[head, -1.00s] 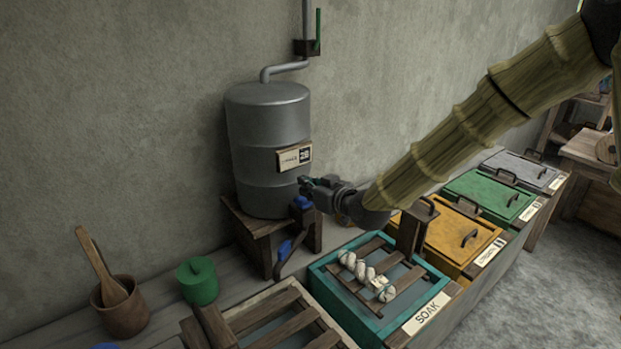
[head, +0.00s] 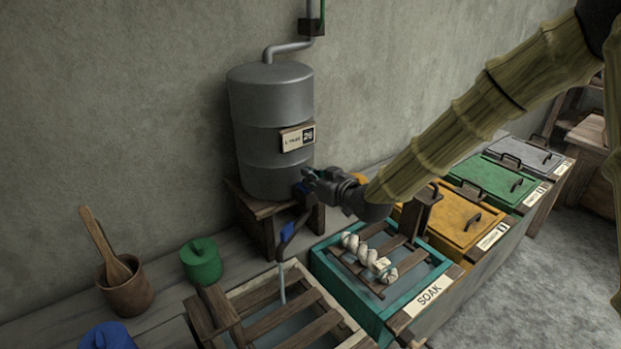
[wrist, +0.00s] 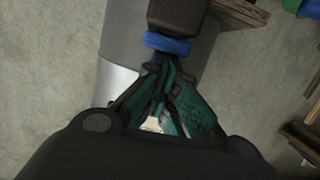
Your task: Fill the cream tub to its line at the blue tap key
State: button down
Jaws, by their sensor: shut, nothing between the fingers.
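The cream tub (head: 346,320), with wooden slats across its top, stands at the bottom of the head view. A thin pale stream of water (head: 282,286) falls into it from a dark curved spout (head: 287,243). The water level and the fill line cannot be made out.
The grey barrel (head: 270,105) stands on a wooden stand (head: 256,220) against the wall. A teal SOAK tub (head: 333,278) holding a white twisted skein (head: 369,258) is right of the cream tub. Lidded yellow (head: 452,233), green and grey vats follow. A green pot (head: 201,262) stands left.

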jog(key=shift+s+f, duration=0.2)
jog(key=shift+f, duration=0.35)
jog(key=shift+s+d+f, duration=0.1)
jog(key=shift+s+f, duration=0.05)
jog(key=shift+f, duration=0.25)
dwell(1.5)
dwell(2.0)
jog(key=shift+r, duration=0.6)
jog(key=r+p, duration=0.2)
jog(key=r, duration=0.2)
jog(key=shift+w+r, duration=0.2)
jog(key=b+v, duration=0.3)
jog(key=v, duration=0.6)
jog(key=shift+s+d, duration=0.15)
jog(key=shift+s, duration=0.2)
